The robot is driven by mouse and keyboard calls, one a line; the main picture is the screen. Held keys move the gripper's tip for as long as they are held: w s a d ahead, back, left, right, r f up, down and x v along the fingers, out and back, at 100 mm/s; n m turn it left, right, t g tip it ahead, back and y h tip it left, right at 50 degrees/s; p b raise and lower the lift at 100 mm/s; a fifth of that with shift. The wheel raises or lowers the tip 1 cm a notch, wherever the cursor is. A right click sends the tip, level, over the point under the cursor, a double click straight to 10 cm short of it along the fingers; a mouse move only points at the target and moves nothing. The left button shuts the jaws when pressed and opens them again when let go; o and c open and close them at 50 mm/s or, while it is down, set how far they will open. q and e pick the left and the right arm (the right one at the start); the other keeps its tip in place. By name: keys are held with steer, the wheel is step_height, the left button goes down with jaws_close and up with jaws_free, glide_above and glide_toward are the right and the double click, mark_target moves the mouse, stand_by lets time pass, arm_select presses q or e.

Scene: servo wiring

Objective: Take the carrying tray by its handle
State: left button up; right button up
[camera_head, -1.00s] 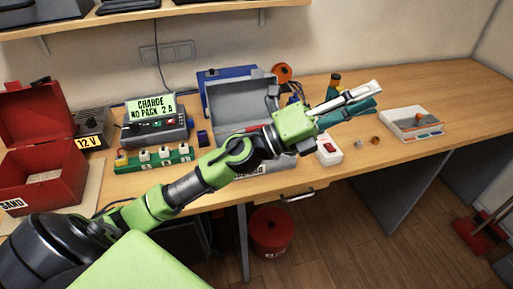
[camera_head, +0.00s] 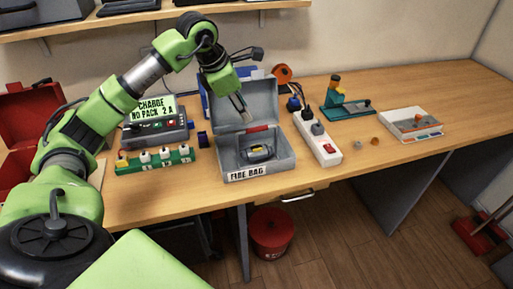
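I cannot tell for sure which thing is the carrying tray, and no handle is clear to me. A shallow white tray (camera_head: 400,117) with small orange and grey contents lies on the right part of the bench. A flat teal base (camera_head: 360,109) with an upright dark green and orange piece (camera_head: 334,86) stands left of it. My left gripper (camera_head: 242,108) points down in front of the raised lid of the grey FIRE BAG box (camera_head: 282,163), well left of both. Its fingers are foreshortened, so their opening is unclear. My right gripper does not show.
The open grey box holds a dark pack (camera_head: 257,152). A white power strip (camera_head: 327,153) lies to its right, and the charger (camera_head: 157,129) and green terminal block (camera_head: 153,160) to its left. A red bin (camera_head: 271,232) stands on the floor. The bench's far right is clear.

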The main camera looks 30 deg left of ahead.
mark_target(256, 128)
arm_select(q)
steer(key=p+x, duration=0.1)
steer(key=x, duration=0.4)
steer(key=shift+w+f, duration=0.2)
steer(key=shift+f, duration=0.05)
steer(key=shift+w+d+f+p, duration=0.2)
steer(key=shift+d+f+p, duration=0.05)
steer(key=shift+f+p, duration=0.25)
steer(key=p+x, duration=0.2)
steer(key=x, duration=0.2)
steer(key=shift+d, duration=0.15)
steer(key=shift+f, duration=0.15)
steer(key=shift+f+b, duration=0.2)
steer(key=shift+b, duration=0.3)
steer(key=shift+c, duration=0.3)
jaws_close()
steer(key=shift+w+r, duration=0.1)
